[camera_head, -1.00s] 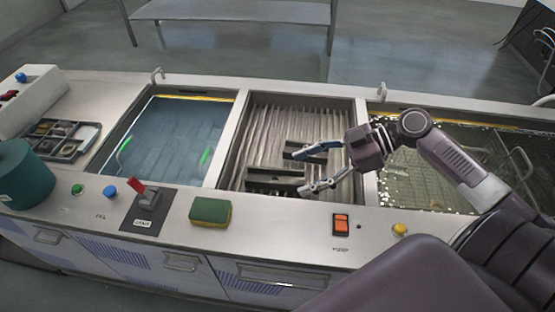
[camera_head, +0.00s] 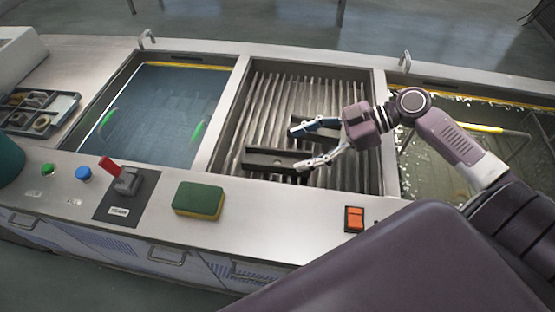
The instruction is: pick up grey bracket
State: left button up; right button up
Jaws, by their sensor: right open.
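A dark grey bracket (camera_head: 268,158) lies on the ribbed floor of the middle basin (camera_head: 262,100). My left gripper is not in view.
A liquid-filled tank (camera_head: 170,115) is on the left, another tank (camera_head: 420,160) on the right behind my arm. The front ledge holds a green-yellow sponge (camera_head: 199,199), a red-handled lever (camera_head: 122,176) and an orange switch (camera_head: 354,217). A parts tray (camera_head: 40,112) stands at far left.

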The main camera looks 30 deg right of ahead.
aim_at(283, 162)
jog(key=shift+w+a+f, duration=0.1)
jog(key=shift+a+f, duration=0.05)
jog(key=shift+a, duration=0.45)
jog(key=shift+p+x, duration=0.65)
jog(key=shift+x, duration=1.55)
jog(key=shift+d+f, duration=0.1)
jog(key=shift+f, duration=0.05)
jog(key=shift+c, duration=0.6)
jog(key=c, duration=1.7)
